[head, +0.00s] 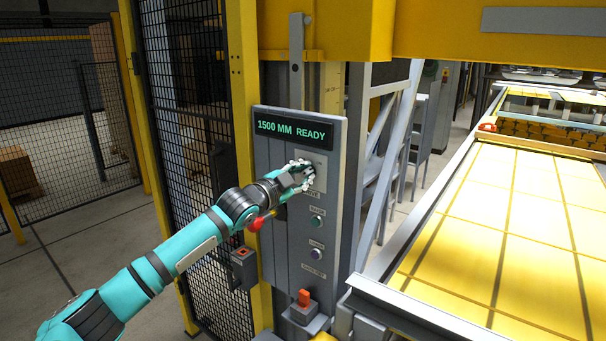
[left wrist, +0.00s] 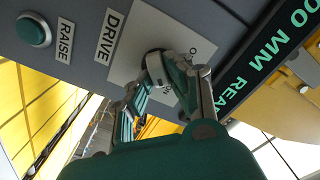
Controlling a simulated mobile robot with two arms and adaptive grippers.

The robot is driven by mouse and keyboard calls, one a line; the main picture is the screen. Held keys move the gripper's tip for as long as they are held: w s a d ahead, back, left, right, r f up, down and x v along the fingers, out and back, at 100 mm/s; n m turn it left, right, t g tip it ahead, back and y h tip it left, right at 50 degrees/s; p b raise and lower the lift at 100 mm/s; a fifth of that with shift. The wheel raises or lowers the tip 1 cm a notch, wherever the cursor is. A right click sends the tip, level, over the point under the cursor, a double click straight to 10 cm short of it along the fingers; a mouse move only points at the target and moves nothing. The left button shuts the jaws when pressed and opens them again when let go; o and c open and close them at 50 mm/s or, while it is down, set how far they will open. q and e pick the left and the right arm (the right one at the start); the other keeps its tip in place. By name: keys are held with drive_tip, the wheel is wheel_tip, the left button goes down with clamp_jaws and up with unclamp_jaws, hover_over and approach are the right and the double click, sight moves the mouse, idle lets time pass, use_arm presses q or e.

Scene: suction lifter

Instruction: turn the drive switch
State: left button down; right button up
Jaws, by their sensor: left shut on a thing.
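The drive switch (left wrist: 155,66) is a rotary knob on a light square plate (left wrist: 130,40) labelled DRIVE, on a grey control panel (head: 275,165). In the head view my left gripper (head: 312,174) is at the plate (head: 318,160) below the display and covers the knob. In the left wrist view my left gripper (left wrist: 165,88) has its fingers around the knob and is shut on it. The knob's exact pointing direction is partly hidden by the fingers. My right gripper is not in view.
The display (head: 292,132) reads 1500 MM READY. Mesh fencing (head: 180,90) stands left; a large yellow panel (head: 500,230) lies right.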

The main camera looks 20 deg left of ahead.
use_arm(q)
drive_tip(key=shift+f, duration=0.1)
drive_tip(key=c, duration=1.3)
unclamp_jaws()
drive_tip(key=shift+s, duration=0.1)
drive_tip(key=v, duration=1.1)
drive_tip(key=shift+s+a, duration=0.15)
drive_tip(key=shift+s, duration=0.25)
